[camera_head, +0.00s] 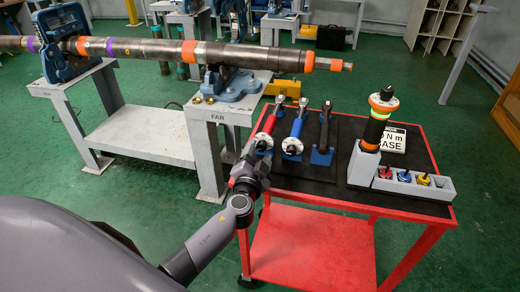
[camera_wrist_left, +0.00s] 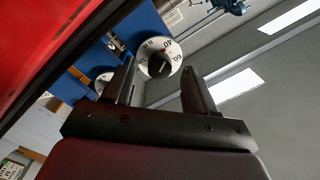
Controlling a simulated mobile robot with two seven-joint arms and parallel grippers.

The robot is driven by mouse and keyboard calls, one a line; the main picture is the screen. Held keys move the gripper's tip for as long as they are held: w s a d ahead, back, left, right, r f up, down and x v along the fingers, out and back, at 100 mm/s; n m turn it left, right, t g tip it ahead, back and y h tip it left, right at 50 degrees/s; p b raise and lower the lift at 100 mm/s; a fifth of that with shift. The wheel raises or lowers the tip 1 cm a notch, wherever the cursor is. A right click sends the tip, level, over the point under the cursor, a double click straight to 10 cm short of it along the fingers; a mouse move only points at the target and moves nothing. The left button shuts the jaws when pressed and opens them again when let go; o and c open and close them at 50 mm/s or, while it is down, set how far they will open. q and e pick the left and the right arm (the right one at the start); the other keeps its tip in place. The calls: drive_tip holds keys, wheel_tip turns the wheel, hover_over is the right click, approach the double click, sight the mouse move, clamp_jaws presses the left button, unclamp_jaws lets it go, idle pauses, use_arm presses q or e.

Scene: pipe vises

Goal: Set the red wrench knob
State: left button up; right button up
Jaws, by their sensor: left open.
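The red wrench (camera_head: 269,124) leans in its holder at the left of the tool cart, with a round white dial knob (camera_head: 262,142) at its lower end. My left gripper (camera_head: 261,159) is just below and in front of this knob. In the left wrist view a white numbered dial with a dark centre knob (camera_wrist_left: 159,65) shows between the tips of my open left gripper (camera_wrist_left: 161,75). Whether the fingers touch it, I cannot tell. The blue wrench (camera_head: 297,122) and the dark wrench (camera_head: 325,128) stand to the right. My right gripper is not in view.
The red cart (camera_head: 300,192) also carries a black cylinder with orange rings (camera_head: 376,122), a grey bin (camera_head: 416,187) with small coloured parts, and a sign (camera_head: 393,139). A long pipe (camera_head: 150,48) lies in vises behind. Another dial (camera_wrist_left: 104,81) shows in the wrist view.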

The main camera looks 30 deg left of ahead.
use_arm(q)
drive_tip(key=shift+x, duration=1)
clamp_jaws()
